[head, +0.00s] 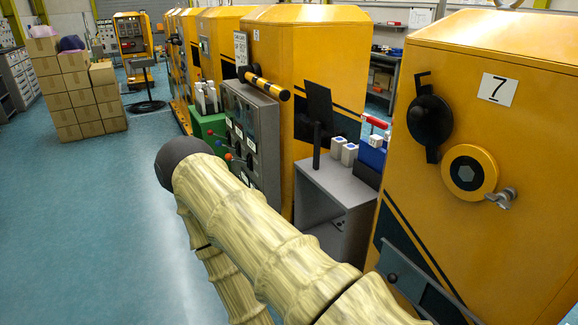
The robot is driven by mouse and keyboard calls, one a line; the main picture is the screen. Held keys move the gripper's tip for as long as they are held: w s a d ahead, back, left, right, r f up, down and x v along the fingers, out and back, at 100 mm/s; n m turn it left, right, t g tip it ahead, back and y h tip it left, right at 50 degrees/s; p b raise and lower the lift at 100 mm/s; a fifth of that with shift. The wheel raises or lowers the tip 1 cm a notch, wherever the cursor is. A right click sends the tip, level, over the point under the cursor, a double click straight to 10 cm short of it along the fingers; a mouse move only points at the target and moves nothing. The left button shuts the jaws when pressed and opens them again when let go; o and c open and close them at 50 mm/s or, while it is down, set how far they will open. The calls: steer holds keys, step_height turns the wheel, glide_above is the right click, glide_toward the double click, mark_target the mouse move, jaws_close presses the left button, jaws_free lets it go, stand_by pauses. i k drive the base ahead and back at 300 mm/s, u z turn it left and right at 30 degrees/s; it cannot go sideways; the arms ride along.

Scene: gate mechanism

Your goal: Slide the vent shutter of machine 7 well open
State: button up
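Machine 7 (537,160) is the tall yellow cabinet at the right, with a white "7" plate (498,89) on its front. Low on that front, a grey sliding plate (408,272) with a dark round knob (393,277) appears to be the vent shutter. It sits along a slanting grey rail, and a dark area (440,304) shows to its right. The bottom of this area is cut off by the frame. My thick, pale, ribbed arm crosses the lower middle, left of the shutter. My gripper is not in view.
Machine 7 also carries a black handle (430,121), a yellow dial (467,173) and a small metal lever (502,198). A grey stand (345,190) and a control box (250,135) stand to its left. Stacked cartons (75,90) are far left. The blue floor at left is clear.

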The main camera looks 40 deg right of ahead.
mark_target(397, 272)
steer(key=i, duration=4.35)
steer(key=z, duration=5)
steer(key=i, duration=1.65)
